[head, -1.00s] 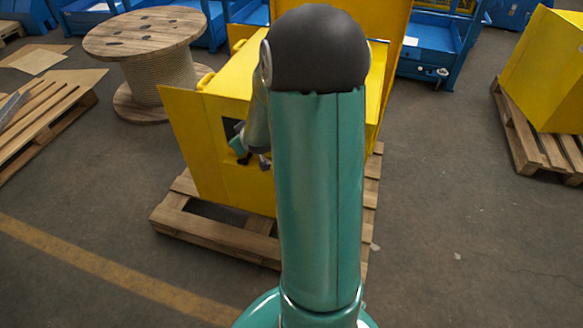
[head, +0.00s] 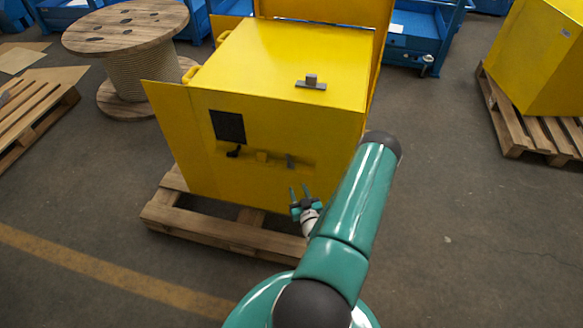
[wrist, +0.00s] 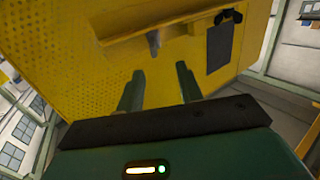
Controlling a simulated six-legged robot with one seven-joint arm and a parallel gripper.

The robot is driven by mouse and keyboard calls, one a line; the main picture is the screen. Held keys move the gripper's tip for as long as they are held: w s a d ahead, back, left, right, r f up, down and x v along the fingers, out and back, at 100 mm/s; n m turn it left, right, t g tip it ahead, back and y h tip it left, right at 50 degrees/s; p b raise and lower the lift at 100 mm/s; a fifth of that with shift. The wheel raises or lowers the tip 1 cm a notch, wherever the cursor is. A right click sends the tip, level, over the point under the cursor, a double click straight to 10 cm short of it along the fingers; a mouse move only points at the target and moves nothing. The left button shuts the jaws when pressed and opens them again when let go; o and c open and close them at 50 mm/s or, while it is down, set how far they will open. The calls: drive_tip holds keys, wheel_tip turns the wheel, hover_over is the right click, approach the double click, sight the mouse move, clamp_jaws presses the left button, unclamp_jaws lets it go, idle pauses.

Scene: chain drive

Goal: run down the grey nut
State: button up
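A yellow machine housing (head: 285,62) stands on a wooden pallet. Its front has a dark square opening (head: 228,126), a black handle (head: 233,152), and a ledge with a small yellow block (head: 262,156) and a small grey piece (head: 290,161). The grey piece also shows in the wrist view (wrist: 153,40). A grey block on a flat bar (head: 311,82) sits on top of the housing. I cannot tell which grey part is the nut. My gripper (head: 300,190) is open and empty, low before the front's right part. Its two fingers (wrist: 160,80) are apart, pointing towards the housing.
The wooden pallet (head: 205,226) juts out under the housing. A cable drum (head: 130,50) stands at the back left. Another yellow housing (head: 535,65) stands on a pallet at the right. The floor (head: 450,220) to the right is clear.

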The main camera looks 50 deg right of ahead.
sight(292, 168)
drive_tip(key=shift+m+h, duration=0.3)
drive_tip(key=x, duration=1.2)
drive_tip(key=shift+w+d+f, duration=0.1)
drive_tip(key=shift+d+f, duration=0.25)
drive_tip(key=shift+d, duration=0.15)
drive_tip(key=c, duration=0.8)
